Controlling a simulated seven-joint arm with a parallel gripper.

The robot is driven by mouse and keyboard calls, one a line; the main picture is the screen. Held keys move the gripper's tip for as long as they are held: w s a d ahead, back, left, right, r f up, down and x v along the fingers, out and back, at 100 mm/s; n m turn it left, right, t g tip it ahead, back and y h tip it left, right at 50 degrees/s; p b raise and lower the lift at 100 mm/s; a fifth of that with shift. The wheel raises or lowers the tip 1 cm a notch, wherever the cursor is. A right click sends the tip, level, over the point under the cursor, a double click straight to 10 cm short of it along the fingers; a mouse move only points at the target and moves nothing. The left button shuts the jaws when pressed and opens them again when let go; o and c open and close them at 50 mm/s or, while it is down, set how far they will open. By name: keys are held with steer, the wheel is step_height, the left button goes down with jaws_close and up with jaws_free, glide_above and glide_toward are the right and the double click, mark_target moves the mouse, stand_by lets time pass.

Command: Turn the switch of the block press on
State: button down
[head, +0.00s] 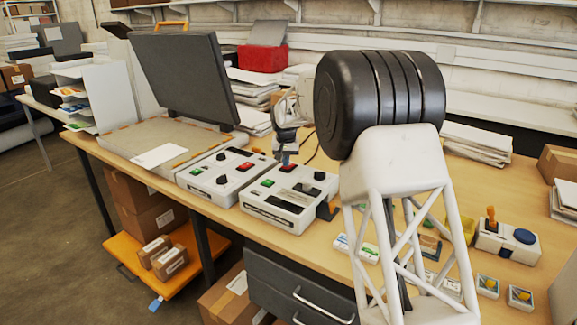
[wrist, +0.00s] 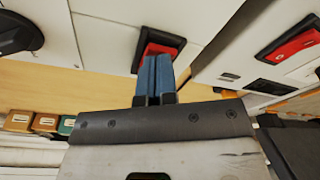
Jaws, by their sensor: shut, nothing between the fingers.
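Two white control boxes stand side by side at the table's front, a left box (head: 225,176) and a right box (head: 285,202). I cannot tell from labels which belongs to the block press. The right box has a red rocker switch (head: 289,167) in a black frame; the wrist view shows this switch (wrist: 160,46) just beyond my fingertips. The left box has its own red switch (head: 245,166). My gripper (head: 286,158) is shut and empty, its blue fingers (wrist: 153,75) close to the right box's switch. Contact and the rocker's position are unclear.
A press with a raised dark lid (head: 185,75) stands left of the boxes. The right box carries a black knob (head: 319,176) and a green button (head: 267,183). A box with an orange lever and blue button (head: 508,242) stands right. My arm hides part of the table.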

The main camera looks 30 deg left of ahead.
steer(key=shift+f, duration=0.3)
steer(key=shift+r, duration=0.1)
stand_by(0.3)
steer(key=shift+r, duration=3.4)
